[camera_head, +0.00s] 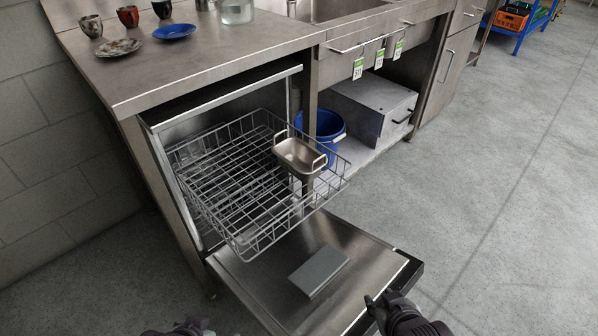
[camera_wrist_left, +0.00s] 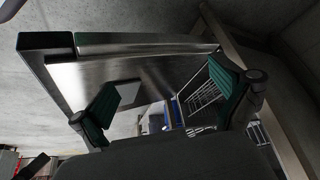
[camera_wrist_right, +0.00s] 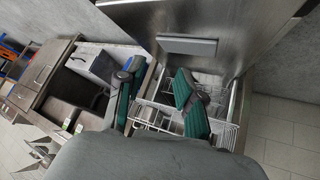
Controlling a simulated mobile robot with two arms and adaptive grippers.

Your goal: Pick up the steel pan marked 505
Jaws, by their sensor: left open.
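A small steel pan (camera_head: 298,157) with raised loop handles sits at the front right of the wire rack (camera_head: 242,250) in the head view. No number can be read on it. My right gripper (camera_head: 376,308) is at the bottom edge of the head view, by the open door's front corner, clear of the pan. The right wrist view shows its fingers (camera_wrist_right: 157,98) apart and empty. My left gripper (camera_head: 180,328) barely shows at the bottom of the head view. In the left wrist view its fingers (camera_wrist_left: 163,102) are wide apart and empty.
The dishwasher door (camera_head: 365,278) is folded down below the pulled-out rack. A blue bucket (camera_head: 328,128) and a steel box (camera_head: 365,105) stand under the counter (camera_head: 215,55). Cups and a blue plate (camera_head: 174,31) are on top. The floor at right is clear.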

